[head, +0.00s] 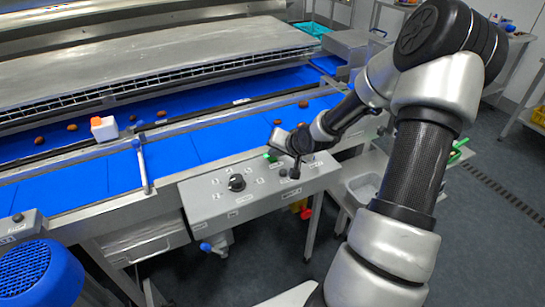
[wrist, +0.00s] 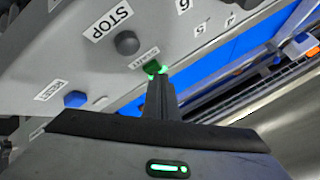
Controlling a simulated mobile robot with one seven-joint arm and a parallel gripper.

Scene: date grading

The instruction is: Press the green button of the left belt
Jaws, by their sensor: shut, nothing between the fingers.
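In the wrist view, my gripper (wrist: 159,76) is shut and empty. Its fingertips are at the green button (wrist: 151,68) on a grey control panel (wrist: 50,40). The tips overlap the button in the picture and look to touch it; I cannot tell whether it is pressed in. Green glow shows on both sides of the tips. In the head view, my arm reaches from the right over the sloped control panel (head: 212,207) in front of the blue belt (head: 215,143). The fingertips are hard to make out there.
A dark button by the STOP label (wrist: 127,43) and a blue button (wrist: 75,99) sit close to my fingers. The panel also carries a black knob (head: 236,183). Another grey panel (head: 28,228) stands at the far left. A white block (head: 104,129) is by the belt.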

